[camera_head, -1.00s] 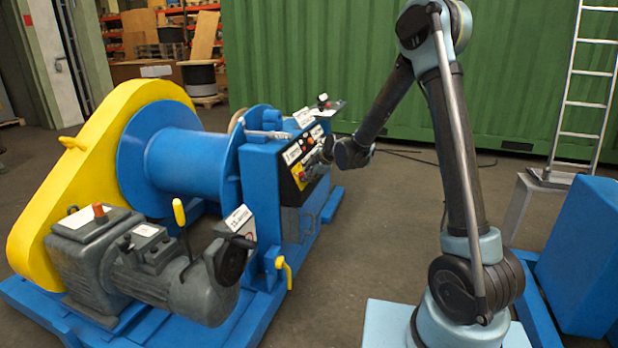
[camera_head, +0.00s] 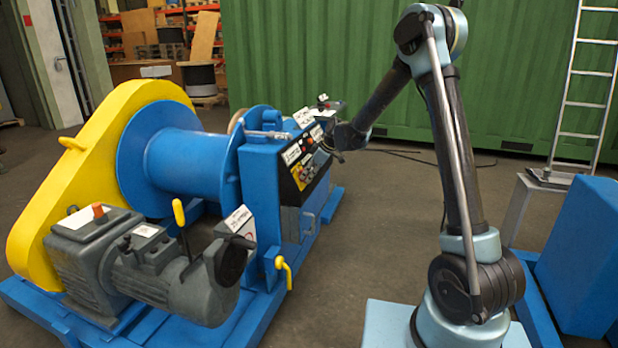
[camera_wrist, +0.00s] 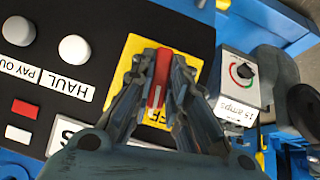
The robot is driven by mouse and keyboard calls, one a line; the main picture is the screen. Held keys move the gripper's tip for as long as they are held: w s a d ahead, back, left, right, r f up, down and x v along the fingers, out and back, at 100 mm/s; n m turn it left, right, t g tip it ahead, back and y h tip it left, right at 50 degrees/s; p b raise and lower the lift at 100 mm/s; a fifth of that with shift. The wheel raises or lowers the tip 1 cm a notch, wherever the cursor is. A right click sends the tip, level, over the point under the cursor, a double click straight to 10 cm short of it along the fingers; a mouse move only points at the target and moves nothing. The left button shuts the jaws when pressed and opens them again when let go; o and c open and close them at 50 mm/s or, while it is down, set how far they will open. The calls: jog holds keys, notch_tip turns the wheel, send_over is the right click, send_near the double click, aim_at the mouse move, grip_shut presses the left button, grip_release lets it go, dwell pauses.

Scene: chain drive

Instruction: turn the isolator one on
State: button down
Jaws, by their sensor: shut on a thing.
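The isolator is a red handle (camera_wrist: 160,78) on a yellow plate (camera_wrist: 130,72) in the wrist view. Part of an OFF label shows beside the handle, which stands nearly upright in the picture. My gripper (camera_wrist: 158,72) has its two fingers on either side of the handle and is shut on it. The fingers hide parts of the plate and label. In the head view the yellow plate (camera_head: 302,173) shows on the black control panel (camera_head: 290,189). My gripper (camera_head: 326,148) is up and right of it, and its fingertips are too small to make out there.
A grey box with a dial (camera_wrist: 241,71) is on the other side. Open floor (camera_head: 375,225) lies between winch and arm.

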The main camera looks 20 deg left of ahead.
jog(key=m+g, duration=0.1)
jog(key=m, duration=0.1)
jog(key=m+g, duration=0.2)
jog(key=shift+w, duration=0.35)
jog(key=m+g+y, duration=0.1)
jog(key=m+g, duration=0.1)
jog(key=m, duration=0.1)
jog(key=shift+w+y, duration=0.15)
jog(key=shift+y, duration=0.15)
jog(key=shift+m+g, duration=0.3)
jog(key=shift+m, duration=0.1)
jog(key=c, duration=1.6)
grip_release()
jog(key=shift+f, duration=0.1)
jog(key=shift+o, duration=0.2)
jog(key=shift+d, duration=0.15)
jog(key=v, duration=1.2)
jog(key=shift+f, duration=0.1)
